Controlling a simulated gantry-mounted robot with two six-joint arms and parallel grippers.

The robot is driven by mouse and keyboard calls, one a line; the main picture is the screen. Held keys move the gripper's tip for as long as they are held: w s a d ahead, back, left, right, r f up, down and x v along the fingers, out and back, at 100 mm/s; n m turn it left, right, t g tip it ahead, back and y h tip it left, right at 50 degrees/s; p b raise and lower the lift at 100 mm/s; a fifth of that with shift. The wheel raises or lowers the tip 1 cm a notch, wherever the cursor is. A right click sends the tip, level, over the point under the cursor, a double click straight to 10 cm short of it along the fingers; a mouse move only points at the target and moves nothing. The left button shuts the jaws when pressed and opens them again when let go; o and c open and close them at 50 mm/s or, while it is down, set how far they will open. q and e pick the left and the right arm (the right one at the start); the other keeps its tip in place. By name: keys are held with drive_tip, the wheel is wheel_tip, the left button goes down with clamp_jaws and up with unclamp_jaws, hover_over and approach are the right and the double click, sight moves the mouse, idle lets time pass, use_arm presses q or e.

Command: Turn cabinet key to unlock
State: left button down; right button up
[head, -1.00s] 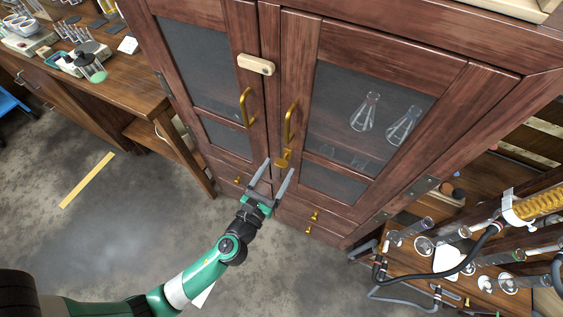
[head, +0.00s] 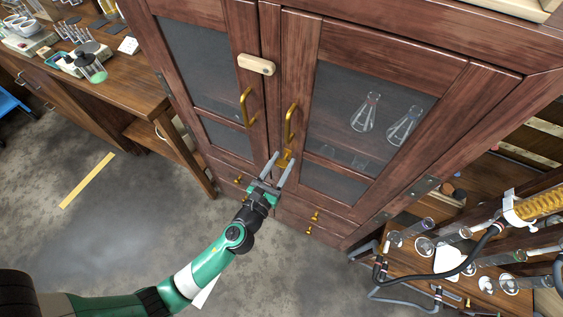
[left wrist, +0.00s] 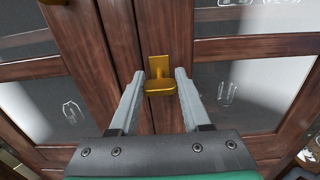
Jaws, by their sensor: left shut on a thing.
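The brass cabinet key (head: 284,160) sits in its lock plate on the right-hand door of the wooden cabinet (head: 390,55), below the door handles. My left gripper (head: 291,154) reaches up to it from below, one finger on each side. My right gripper is not in view.
Two brass handles (head: 291,122) (head: 246,107) and a pale block (head: 256,64) are on the doors above the key. Drawers with brass knobs (head: 315,217) lie below. Glassware on a low bench (head: 410,275) stands at the right. The floor (head: 110,235) at the left is open.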

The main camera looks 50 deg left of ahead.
use_arm(q)
drive_tip(key=shift+n, duration=0.3)
drive_tip(key=n+b, duration=0.1)
drive_tip(key=n, duration=0.3)
drive_tip(key=n+b, duration=0.1)
drive_tip(key=n, duration=0.3)
drive_tip(key=shift+a+f+n, duration=0.1)
drive_tip(key=shift+n, duration=0.3)
drive_tip(key=n+b, duration=0.1)
drive_tip(key=n, duration=0.3)
drive_tip(key=shift+f+n, duration=0.1)
drive_tip(key=shift+n, duration=0.2)
drive_tip(key=shift+s+n+b, duration=0.1)
drive_tip(key=shift+n+b, duration=0.75)
drive_tip(key=shift+n, duration=1.05)
drive_tip(key=shift+c, duration=1.8)
unclamp_jaws()
